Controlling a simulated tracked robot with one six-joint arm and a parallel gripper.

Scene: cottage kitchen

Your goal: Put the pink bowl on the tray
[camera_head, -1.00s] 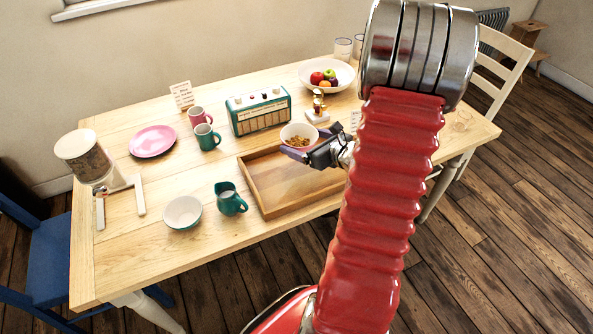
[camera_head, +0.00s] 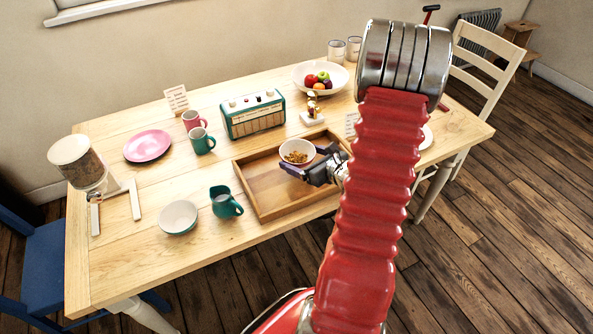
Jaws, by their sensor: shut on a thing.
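The pink bowl (camera_head: 297,163), pale with a brown filling that looks like cereal, is over the far right part of the wooden tray (camera_head: 262,192). My gripper (camera_head: 305,170) is shut on the bowl's near side, with the bowl level. I cannot tell whether the bowl's base touches the tray floor or hangs just above it. The tray holds nothing else that I can see; my arm hides its right end.
A green jug (camera_head: 224,203) and an empty white bowl (camera_head: 178,217) stand left of the tray. A radio (camera_head: 253,114) and a small figurine (camera_head: 312,110) stand behind it. Mugs (camera_head: 201,141), a pink plate (camera_head: 148,146) and a cereal dispenser (camera_head: 78,163) are further left.

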